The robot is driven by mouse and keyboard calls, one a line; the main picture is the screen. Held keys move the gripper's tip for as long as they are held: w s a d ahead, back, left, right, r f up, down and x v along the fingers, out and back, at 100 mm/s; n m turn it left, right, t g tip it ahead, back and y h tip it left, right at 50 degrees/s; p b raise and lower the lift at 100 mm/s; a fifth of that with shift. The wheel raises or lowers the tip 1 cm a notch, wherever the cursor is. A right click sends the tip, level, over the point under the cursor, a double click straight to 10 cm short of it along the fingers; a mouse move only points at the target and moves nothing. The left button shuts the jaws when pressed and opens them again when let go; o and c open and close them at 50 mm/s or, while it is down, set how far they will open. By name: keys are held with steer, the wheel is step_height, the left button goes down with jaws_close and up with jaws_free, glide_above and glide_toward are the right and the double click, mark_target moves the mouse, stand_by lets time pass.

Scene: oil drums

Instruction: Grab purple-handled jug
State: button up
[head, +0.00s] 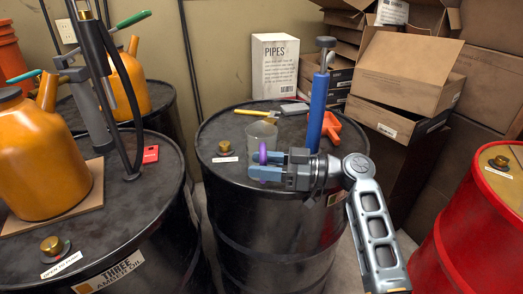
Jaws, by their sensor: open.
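The jug (260,134) is a clear, greyish vessel standing upright on top of the middle black drum (227,177). Its purple handle (262,152) faces toward me, on the near side. My gripper (262,165) reaches in from the right, and its blue-grey fingers point left. The fingers are open, one farther and one nearer, right at the handle. The handle overlaps the fingers in the picture. I cannot tell how deep it lies between them or whether they touch it. The lower part of the jug is partly hidden by the handle and gripper.
A blue hand pump (317,105) stands close behind my gripper, with an orange scoop (332,127) beside it. A yellow-handled tool (258,113) and a brass cap (225,147) are on the drum. Cardboard boxes (405,70) are stacked behind; a red drum (480,225) stands right.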

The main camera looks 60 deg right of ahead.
steer(key=shift+w, duration=0.1)
steer(key=shift+c, duration=0.3)
jaws_close()
stand_by(0.4)
